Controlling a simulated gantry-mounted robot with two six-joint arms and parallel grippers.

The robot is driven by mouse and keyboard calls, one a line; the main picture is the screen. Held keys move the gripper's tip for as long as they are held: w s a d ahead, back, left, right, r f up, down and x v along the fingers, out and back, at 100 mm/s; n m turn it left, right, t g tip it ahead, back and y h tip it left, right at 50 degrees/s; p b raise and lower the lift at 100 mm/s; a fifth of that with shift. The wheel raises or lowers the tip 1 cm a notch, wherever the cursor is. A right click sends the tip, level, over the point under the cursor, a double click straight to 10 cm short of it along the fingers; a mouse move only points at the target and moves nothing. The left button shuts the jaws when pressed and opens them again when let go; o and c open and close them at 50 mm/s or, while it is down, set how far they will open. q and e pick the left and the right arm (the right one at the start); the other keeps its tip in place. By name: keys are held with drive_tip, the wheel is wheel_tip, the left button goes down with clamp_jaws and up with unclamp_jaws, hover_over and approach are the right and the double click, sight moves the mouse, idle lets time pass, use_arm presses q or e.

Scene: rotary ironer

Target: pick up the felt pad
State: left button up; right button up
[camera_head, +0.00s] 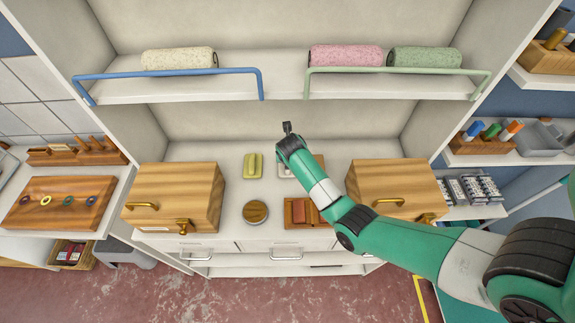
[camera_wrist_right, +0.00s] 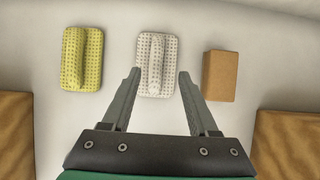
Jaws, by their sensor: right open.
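In the right wrist view, a yellow-green dotted pad with a raised ridge (camera_wrist_right: 82,58), a white dotted pad of the same shape (camera_wrist_right: 158,65) and a plain brown block (camera_wrist_right: 221,75) lie in a row on a white surface. I cannot tell for sure which is the felt pad. My right gripper (camera_wrist_right: 158,78) is open and empty, its fingertips on either side of the white pad in the picture. In the head view my right gripper (camera_head: 287,127) is over the back of the counter. The yellow-green pad (camera_head: 253,165) is clear there; the white pad (camera_head: 285,171) is partly hidden by my arm.
Wooden boxes with brass handles stand left (camera_head: 175,192) and right (camera_head: 408,186) on the counter. A round wooden piece (camera_head: 255,212) and a tray with reddish-brown blocks (camera_head: 300,212) lie in front. Rolled towels lie on the shelf above, behind a blue rail (camera_head: 180,72) and a green rail (camera_head: 400,70).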

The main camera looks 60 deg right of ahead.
drive_tip(key=x, duration=0.3)
drive_tip(key=b+x, duration=0.1)
drive_tip(key=shift+w+d+f, duration=0.1)
drive_tip(key=shift+w+f, duration=0.1)
drive_tip(key=shift+w, duration=0.15)
clamp_jaws()
